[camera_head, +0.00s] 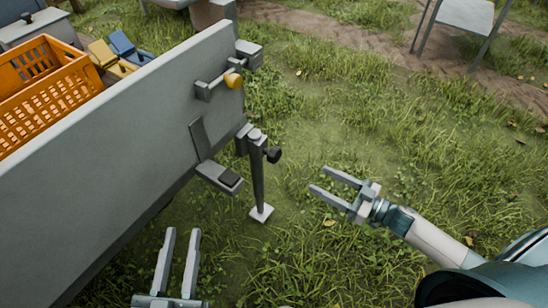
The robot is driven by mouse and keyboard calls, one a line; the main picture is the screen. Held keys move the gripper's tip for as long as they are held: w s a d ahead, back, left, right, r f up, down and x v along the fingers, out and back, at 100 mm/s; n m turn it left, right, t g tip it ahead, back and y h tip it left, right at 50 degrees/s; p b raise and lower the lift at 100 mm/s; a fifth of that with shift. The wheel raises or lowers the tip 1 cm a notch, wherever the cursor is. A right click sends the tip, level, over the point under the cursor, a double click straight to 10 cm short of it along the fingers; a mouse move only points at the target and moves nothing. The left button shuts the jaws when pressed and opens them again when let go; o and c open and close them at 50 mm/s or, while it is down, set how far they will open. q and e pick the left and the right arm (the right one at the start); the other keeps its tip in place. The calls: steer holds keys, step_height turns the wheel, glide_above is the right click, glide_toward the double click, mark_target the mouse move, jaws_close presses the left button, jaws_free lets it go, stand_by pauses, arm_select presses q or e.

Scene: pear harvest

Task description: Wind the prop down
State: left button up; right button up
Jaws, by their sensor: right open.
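The prop (258,185) is a grey upright leg at the corner of a grey trailer (120,130). Its square foot plate (261,213) is at the grass; I cannot tell whether it touches the ground. A dark knob (273,155) sticks out to the right near its top. My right gripper (328,182) is open and empty, to the right of the prop and apart from it. My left gripper (182,236) is at the bottom of the view, below and left of the prop, with its two fingers apart and nothing between them.
An orange crate (45,92) and yellow and blue items (118,50) are in the trailer. An orange-knobbed latch (233,80) and a step-like bracket (219,177) stick out from its end panel. A grey table (465,16) stands at the top right. Grass to the right is free.

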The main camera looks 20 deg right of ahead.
mark_target(278, 158)
steer(key=b+x, duration=0.2)
steer(key=x, duration=1.4)
steer(key=shift+w+a, duration=0.15)
arm_select(q)
steer(key=s+r+t+h, duration=0.1)
steer(key=s+r+t, duration=0.2)
steer(key=r, duration=0.3)
steer(key=shift+s+r+t+h, duration=0.3)
steer(key=shift+t, duration=0.4)
arm_select(e)
steer(key=shift+w+a, duration=0.3)
steer(key=shift+w, duration=0.15)
steer(key=c, duration=1.1)
